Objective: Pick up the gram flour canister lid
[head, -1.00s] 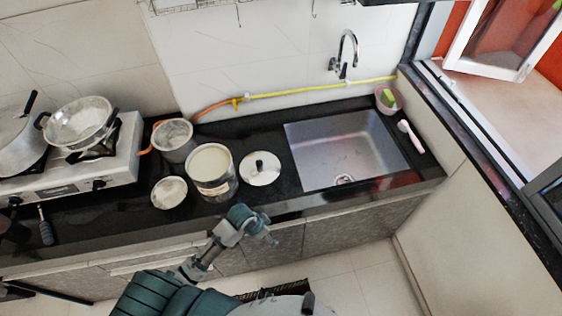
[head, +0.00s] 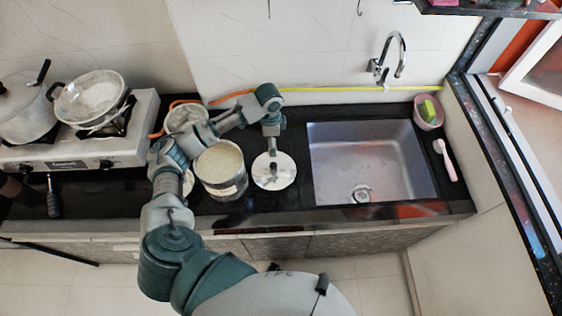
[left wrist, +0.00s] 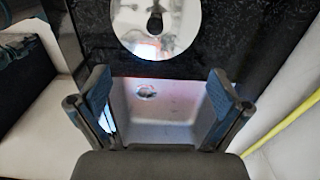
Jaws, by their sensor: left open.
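The round, shiny canister lid (head: 286,174) with a dark knob lies on the black counter between the open canister (head: 222,170) and the sink. It also shows at the top of the left wrist view (left wrist: 132,22), with its knob up. My left gripper (head: 273,155) is above the lid's knob in the head view and hides part of it. In the left wrist view my left gripper (left wrist: 158,90) has its fingers spread, with nothing between them. The lid lies beyond the fingertips there. My right gripper is not in view.
The sink (head: 370,165) is right of the lid. A second container (head: 186,116) stands behind the open canister, partly hidden by my arm. The stove (head: 90,140) with pots is at the left. A yellow hose (head: 350,89) runs along the wall.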

